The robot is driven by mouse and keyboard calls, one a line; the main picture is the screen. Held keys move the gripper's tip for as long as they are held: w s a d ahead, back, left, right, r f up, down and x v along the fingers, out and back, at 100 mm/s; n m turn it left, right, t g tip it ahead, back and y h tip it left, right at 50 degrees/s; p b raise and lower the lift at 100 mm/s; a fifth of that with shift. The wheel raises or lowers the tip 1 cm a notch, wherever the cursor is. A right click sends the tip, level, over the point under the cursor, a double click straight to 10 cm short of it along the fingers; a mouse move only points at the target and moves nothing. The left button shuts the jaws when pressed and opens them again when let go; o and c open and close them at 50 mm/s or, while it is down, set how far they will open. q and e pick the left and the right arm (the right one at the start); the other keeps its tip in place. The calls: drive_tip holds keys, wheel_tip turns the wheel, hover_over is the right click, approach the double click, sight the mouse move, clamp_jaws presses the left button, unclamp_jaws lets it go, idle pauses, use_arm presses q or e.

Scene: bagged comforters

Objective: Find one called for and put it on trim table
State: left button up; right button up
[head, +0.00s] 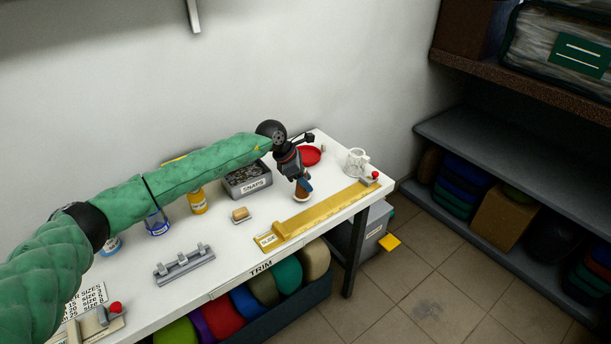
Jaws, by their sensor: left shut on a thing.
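The white trim table (225,277), marked TRIM on its front edge, stands along the wall. My left arm, in a green quilted sleeve, reaches over it from the left. My left gripper (303,184) points down above the table's right half, shut on a small brown object (301,196) with a pale lower end. The jaws partly hide this object, and I cannot tell whether it touches the tabletop. A clear-bagged comforter (560,45) with a green label lies on the upper right shelf. My right gripper is not in view.
On the table are a yellow ruler (320,215), a white mug (356,162), a red dish (310,155), a snaps box (247,180) and a grey rack (184,265). Colourful rolls (288,273) sit below. Dark shelves (480,140) stand right; tiled floor between is mostly clear.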

use_arm(q)
drive_tip(key=shift+w+f, duration=0.1)
drive_tip(key=shift+f, duration=0.1)
drive_tip(key=shift+f+b, duration=0.45)
drive_tip(key=shift+b, duration=0.1)
idle(0.5)
drive_tip(key=o, duration=1.8)
drive_tip(key=shift+r, duration=0.15)
drive_tip(key=shift+d+r+v, duration=0.1)
drive_tip(key=shift+d+v, duration=0.05)
drive_tip(key=shift+v, duration=0.95)
drive_tip(key=shift+d+r+v, duration=0.1)
drive_tip(key=shift+d+v, duration=0.05)
drive_tip(key=shift+v, duration=0.9)
drive_tip(key=shift+d+r+v, duration=0.1)
drive_tip(key=shift+v, duration=1)
